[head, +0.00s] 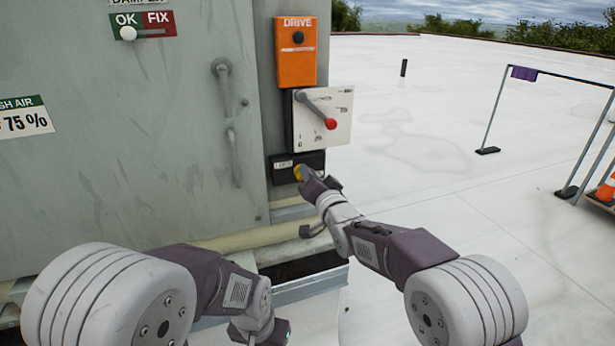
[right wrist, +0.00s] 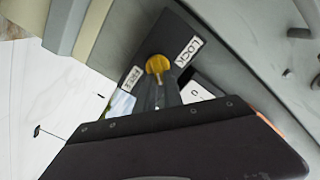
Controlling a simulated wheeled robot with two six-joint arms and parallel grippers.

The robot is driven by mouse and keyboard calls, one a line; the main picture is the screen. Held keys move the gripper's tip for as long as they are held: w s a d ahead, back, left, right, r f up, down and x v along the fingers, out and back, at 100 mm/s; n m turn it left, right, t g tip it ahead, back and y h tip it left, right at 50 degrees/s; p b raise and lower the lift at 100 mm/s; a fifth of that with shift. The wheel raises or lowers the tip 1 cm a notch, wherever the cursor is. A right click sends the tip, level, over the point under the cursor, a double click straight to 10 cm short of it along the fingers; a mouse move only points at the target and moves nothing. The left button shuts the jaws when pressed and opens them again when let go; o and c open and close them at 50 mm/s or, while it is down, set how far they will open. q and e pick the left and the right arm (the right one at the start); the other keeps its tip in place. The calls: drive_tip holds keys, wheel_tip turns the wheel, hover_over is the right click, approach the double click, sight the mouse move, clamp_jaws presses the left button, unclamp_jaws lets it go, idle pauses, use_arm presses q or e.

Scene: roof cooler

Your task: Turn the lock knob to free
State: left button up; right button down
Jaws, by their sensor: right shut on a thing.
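The lock knob (head: 297,171) is small and yellow, on a black box (head: 283,170) low on the right edge of the grey cabinet. In the right wrist view the yellow knob (right wrist: 158,64) sits between a LOCK label (right wrist: 189,51) and a FREE label (right wrist: 131,78). Which label it points to I cannot tell. My right gripper (head: 304,175) is shut on the knob; in the right wrist view its fingers (right wrist: 158,80) reach up to the knob and hide its lower part. My left gripper (head: 272,332) is low in the head view, away from the cabinet, its jaws unclear.
Above the black box are a white dial plate (head: 335,112) with a red-tipped lever (head: 318,108) and an orange DRIVE box (head: 296,52). Cabinet handles (head: 223,85) are to the left. An open trough (head: 300,275) lies below. The roof at right is mostly clear, with a rail frame (head: 560,75).

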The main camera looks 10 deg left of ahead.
drive_tip(key=shift+w+d+f+m, duration=0.1)
drive_tip(key=shift+f+m, duration=0.1)
drive_tip(key=shift+m, duration=1.3)
drive_tip(key=shift+d+f+m, duration=0.1)
drive_tip(key=shift+f+m, duration=0.05)
drive_tip(key=shift+m, duration=1.35)
drive_tip(key=shift+w+f+m, duration=0.1)
drive_tip(key=shift+f+m, duration=0.1)
drive_tip(key=shift+m, duration=1.3)
drive_tip(key=c, duration=1.5)
unclamp_jaws()
drive_tip(key=shift+o, duration=0.2)
drive_tip(key=shift+s, duration=0.1)
drive_tip(key=v, duration=0.9)
drive_tip(key=shift+b, duration=0.35)
